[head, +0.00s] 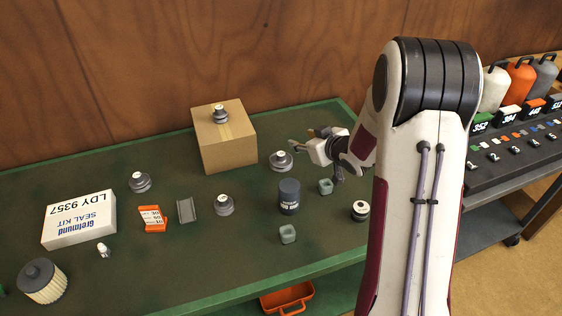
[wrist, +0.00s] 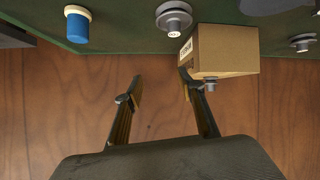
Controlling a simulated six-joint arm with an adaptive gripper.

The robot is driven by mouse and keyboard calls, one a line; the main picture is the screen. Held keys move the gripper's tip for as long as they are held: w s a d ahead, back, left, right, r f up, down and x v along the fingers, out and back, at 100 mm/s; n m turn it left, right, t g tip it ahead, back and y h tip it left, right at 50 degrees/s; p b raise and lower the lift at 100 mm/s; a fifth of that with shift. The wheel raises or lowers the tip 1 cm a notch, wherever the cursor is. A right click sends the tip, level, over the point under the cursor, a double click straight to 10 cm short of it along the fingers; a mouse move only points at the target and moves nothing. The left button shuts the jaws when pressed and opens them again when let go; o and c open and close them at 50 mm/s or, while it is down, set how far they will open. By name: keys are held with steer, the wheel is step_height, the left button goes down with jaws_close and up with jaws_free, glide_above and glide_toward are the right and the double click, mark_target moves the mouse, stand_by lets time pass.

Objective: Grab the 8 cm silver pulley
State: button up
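Several grey, silver-looking pulleys with pale hubs are in the head view. One pulley (head: 220,115) stands on the cardboard box, one (head: 140,182) is at the left, one (head: 224,205) is mid-table, and one (head: 281,161) is just left of my gripper (head: 307,141). I cannot tell which is 8 cm. In the wrist view, one pulley (wrist: 174,18) is at the top, one (wrist: 211,86) is on the box and one (wrist: 302,42) is at the right. My gripper (wrist: 160,84) is open and empty, with only wooden wall showing between its fingers.
The cardboard box (head: 225,146) stands at the back of the green table. A dark canister (head: 289,196), green blocks (head: 288,234), a white seal-kit box (head: 79,220), an orange packet (head: 152,218) and a filter (head: 43,282) lie around. A shelf of bottles (head: 520,82) is at the right.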

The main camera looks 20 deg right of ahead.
mark_target(282, 154)
steer(key=f+y, duration=0.1)
steer(key=f, duration=0.3)
steer(key=f+y, duration=0.1)
steer(key=f, duration=0.1)
steer(key=shift+w+a+f+t+y, duration=0.2)
steer(key=shift+a+f+t+y, duration=0.1)
steer(key=shift+a, duration=0.1)
steer(key=shift+s+a+f+n+y, duration=0.1)
steer(key=shift+f+n+y, duration=0.1)
steer(key=shift+f, duration=0.15)
steer(key=shift+a+f+n+y, duration=0.1)
steer(key=shift+f+y, duration=0.1)
steer(key=shift+f, duration=0.1)
steer(key=shift+x, duration=1.3)
steer(key=shift+x, duration=2.6)
jaws_close()
